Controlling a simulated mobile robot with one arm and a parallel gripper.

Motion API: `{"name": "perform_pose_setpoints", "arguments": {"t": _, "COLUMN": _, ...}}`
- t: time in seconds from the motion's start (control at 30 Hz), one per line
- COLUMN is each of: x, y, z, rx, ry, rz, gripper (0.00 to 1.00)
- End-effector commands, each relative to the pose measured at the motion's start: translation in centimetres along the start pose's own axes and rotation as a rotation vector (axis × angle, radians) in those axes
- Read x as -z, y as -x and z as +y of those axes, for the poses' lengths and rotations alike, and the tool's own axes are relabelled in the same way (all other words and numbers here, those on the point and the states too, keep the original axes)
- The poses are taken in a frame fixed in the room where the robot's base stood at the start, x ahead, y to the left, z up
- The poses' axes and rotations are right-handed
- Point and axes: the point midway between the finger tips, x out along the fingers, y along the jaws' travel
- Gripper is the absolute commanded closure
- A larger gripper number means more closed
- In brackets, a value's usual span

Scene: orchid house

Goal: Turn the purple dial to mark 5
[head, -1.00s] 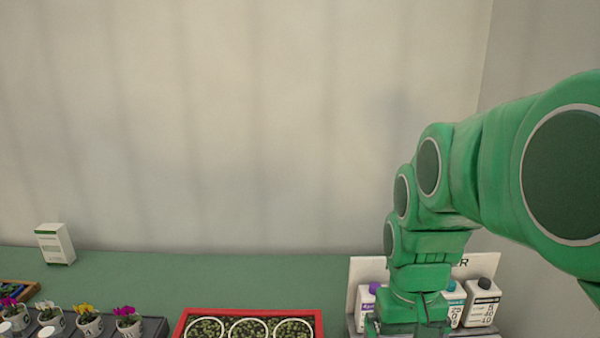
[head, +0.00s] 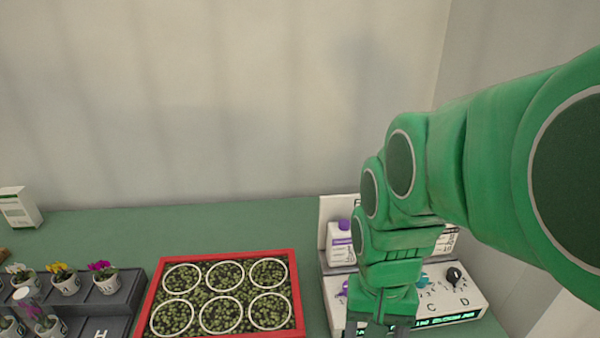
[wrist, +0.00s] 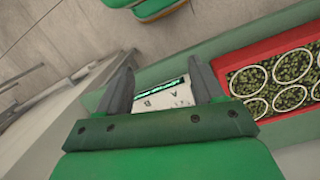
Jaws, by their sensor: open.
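The purple dial (head: 345,288) shows only in part in the head view, at the left of a white control panel (head: 335,305). My arm hides much of the panel, and the dial's pointer and marks cannot be read. My gripper (head: 378,330) hangs in front of the panel, cut off by the picture's bottom edge. In the wrist view, my gripper (wrist: 162,78) is open and empty. Between its fingers is the panel's front (wrist: 165,98), with letters A and B and a lit strip; the purple dial cannot be made out there.
A black dial (head: 454,275) and a partly hidden teal dial (head: 423,280) share the panel. A purple-capped bottle (head: 340,242) stands behind. A red-rimmed tray (head: 222,256) of plants lies left of the panel, then a grey pot rack (head: 105,308).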

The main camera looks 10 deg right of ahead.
Motion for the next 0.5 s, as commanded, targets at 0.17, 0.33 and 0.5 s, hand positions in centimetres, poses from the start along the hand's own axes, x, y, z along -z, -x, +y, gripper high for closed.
{"name": "perform_pose_setpoints", "arguments": {"t": 0.17, "x": 4.2, "y": -0.4, "z": -0.7, "rx": 0.005, "ry": -0.207, "rz": 0.013, "gripper": 0.33}}
{"name": "perform_pose_setpoints", "arguments": {"t": 0.33, "x": 8.3, "y": -0.9, "z": -1.3, "rx": 0.017, "ry": -0.407, "rz": 0.033, "gripper": 0.33}}
{"name": "perform_pose_setpoints", "arguments": {"t": 0.5, "x": 12.3, "y": -1.8, "z": -1.8, "rx": 0.031, "ry": -0.608, "rz": 0.047, "gripper": 0.33}}
